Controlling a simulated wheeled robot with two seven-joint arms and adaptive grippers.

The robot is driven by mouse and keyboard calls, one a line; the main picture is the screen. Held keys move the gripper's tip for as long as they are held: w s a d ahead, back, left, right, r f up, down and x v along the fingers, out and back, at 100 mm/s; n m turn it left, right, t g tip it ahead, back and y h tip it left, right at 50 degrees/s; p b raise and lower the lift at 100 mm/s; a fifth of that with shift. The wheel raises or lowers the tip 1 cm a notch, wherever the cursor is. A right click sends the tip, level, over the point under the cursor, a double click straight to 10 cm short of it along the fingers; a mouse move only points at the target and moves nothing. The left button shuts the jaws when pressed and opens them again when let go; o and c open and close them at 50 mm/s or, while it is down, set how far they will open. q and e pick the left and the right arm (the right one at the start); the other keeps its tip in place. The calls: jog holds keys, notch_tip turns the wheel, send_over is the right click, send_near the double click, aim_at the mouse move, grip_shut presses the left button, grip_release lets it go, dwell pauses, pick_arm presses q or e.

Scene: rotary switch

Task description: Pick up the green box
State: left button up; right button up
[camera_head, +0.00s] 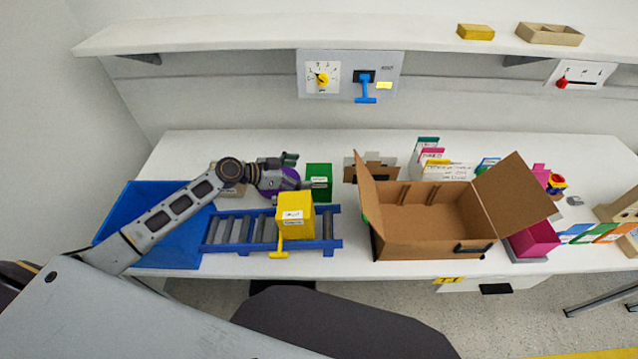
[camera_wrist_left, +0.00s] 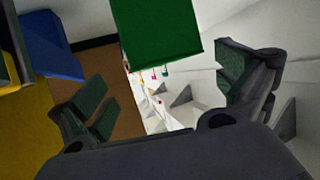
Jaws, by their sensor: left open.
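The green box (camera_head: 319,182) stands on the white table, behind the yellow box (camera_head: 295,215) and just right of my left gripper. My left gripper (camera_head: 298,171) is open, with its fingers pointing right toward the green box. In the left wrist view the green box (camera_wrist_left: 158,28) shows at the top, ahead of the two spread fingers (camera_wrist_left: 165,98). Nothing shows between the fingertips, and the box appears apart from them. My right gripper is not in view.
The yellow box sits on a blue roller conveyor (camera_head: 224,231) in front. A blue bin (camera_head: 165,195) lies left, under my left arm. An open cardboard box (camera_head: 420,245) stands right of the green box. A purple round thing (camera_head: 291,178) is partly hidden by my gripper.

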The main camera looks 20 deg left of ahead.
aim_at(314, 173)
pick_arm(q)
jog(key=shift+d, duration=0.1)
jog(key=shift+p+x, duration=0.75)
jog(key=shift+x, duration=1.8)
jog(key=shift+w, duration=0.1)
jog(key=shift+c, duration=0.4)
jog(key=shift+c, duration=1.3)
jog(key=c, duration=1)
